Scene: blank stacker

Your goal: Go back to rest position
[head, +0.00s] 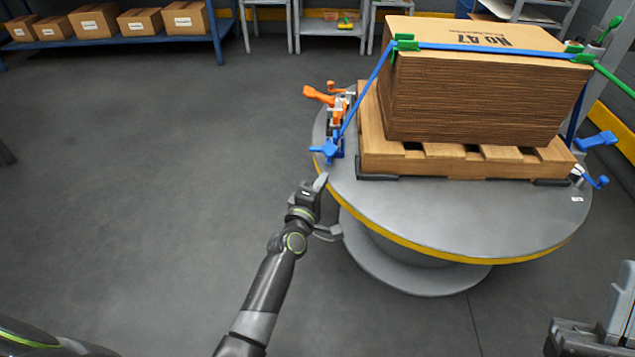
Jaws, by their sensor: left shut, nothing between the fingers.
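My left gripper (320,183) is at the front left edge of the round turntable (450,215). Its fingers are shut and nothing shows between them. It is just below a blue star-shaped knob (328,150); I cannot tell whether they touch. My left arm reaches up from the bottom of the head view. My right gripper is not in view.
A stack of cardboard sheets (470,95) sits on a wooden pallet (430,165) on the turntable, with a blue strap (480,49) over it. An orange clamp (318,96) stands left of it. Boxes line a blue shelf (125,40). The left floor is clear.

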